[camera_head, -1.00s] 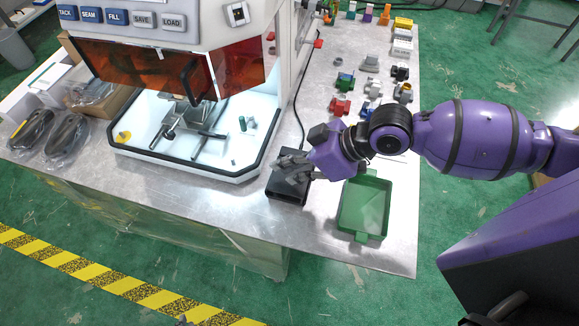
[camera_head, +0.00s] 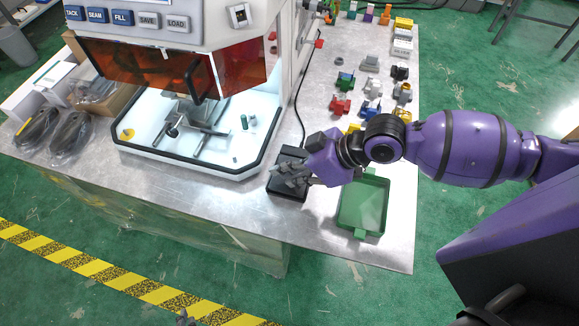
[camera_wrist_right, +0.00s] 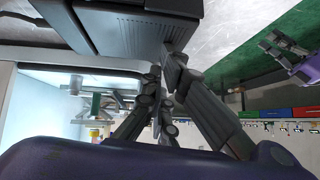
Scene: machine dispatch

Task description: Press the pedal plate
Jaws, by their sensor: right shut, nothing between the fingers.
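The black pedal (camera_head: 289,193) sits on the metal table between the machine's lit tray and the green bin. My right gripper (camera_head: 284,174) is shut and empty, with its fingers over the pedal's top plate. The fingers hide part of the plate. In the right wrist view, the ribbed black pedal (camera_wrist_right: 125,32) is close to the shut fingertips (camera_wrist_right: 165,72); whether they touch it I cannot tell. My left gripper (camera_wrist_right: 280,45) shows small at the right of the wrist view, and its jaw state is unclear.
The green bin (camera_head: 363,205) stands just right of the pedal, below my right forearm. The machine's tray rim (camera_head: 262,158) is close on the left. Several coloured parts (camera_head: 345,82) stand farther back. The front table strip is clear.

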